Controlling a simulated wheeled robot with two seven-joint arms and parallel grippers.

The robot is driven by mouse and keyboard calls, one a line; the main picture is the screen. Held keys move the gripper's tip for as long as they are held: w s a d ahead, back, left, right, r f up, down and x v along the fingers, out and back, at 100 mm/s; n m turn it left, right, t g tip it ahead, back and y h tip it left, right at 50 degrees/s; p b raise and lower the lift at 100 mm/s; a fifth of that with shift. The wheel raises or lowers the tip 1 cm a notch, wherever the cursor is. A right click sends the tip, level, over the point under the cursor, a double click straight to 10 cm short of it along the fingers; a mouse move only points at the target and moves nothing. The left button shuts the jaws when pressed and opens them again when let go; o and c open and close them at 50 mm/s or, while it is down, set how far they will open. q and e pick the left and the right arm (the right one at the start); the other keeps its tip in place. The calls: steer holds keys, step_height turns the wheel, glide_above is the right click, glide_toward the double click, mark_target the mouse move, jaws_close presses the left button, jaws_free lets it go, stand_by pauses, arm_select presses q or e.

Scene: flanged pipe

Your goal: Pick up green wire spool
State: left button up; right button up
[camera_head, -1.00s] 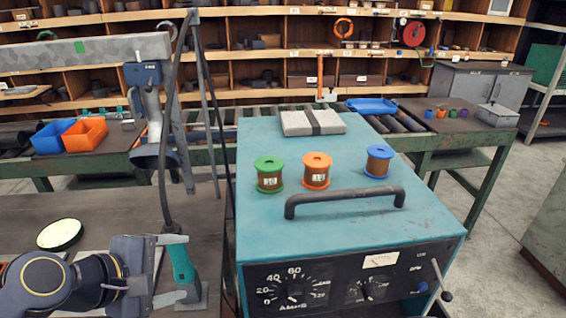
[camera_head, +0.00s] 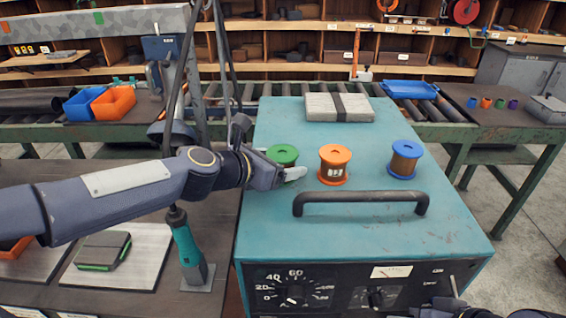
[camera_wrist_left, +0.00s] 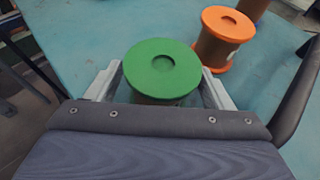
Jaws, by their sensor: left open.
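The green wire spool (camera_head: 283,154) stands upright on the teal machine top, the leftmost of three spools. In the left wrist view its green flange (camera_wrist_left: 162,68) lies between my two fingers. My left gripper (camera_head: 283,169) is open around the spool, low near the machine top. The left wrist view shows the fingers (camera_wrist_left: 162,84) on both sides of it; whether they touch it I cannot tell. The spool's lower part is hidden by my gripper. A dark part of my right arm shows at the bottom right of the head view, but its fingers do not show.
An orange spool (camera_head: 334,164) and a blue spool (camera_head: 405,160) stand to the right on the teal machine (camera_head: 262,222). A dark handle bar (camera_head: 360,197) is in front of them. A grey block (camera_head: 338,107) lies behind. A teal-handled tool (camera_head: 190,250) stands left of the machine.

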arm_select(q)
steer(key=shift+w+d+f, duration=0.15)
steer(key=shift+w+d, duration=0.05)
steer(key=shift+d, duration=0.1)
steer(key=shift+c, duration=0.3)
steer(key=c, duration=1.1)
steer(key=shift+r, duration=0.2)
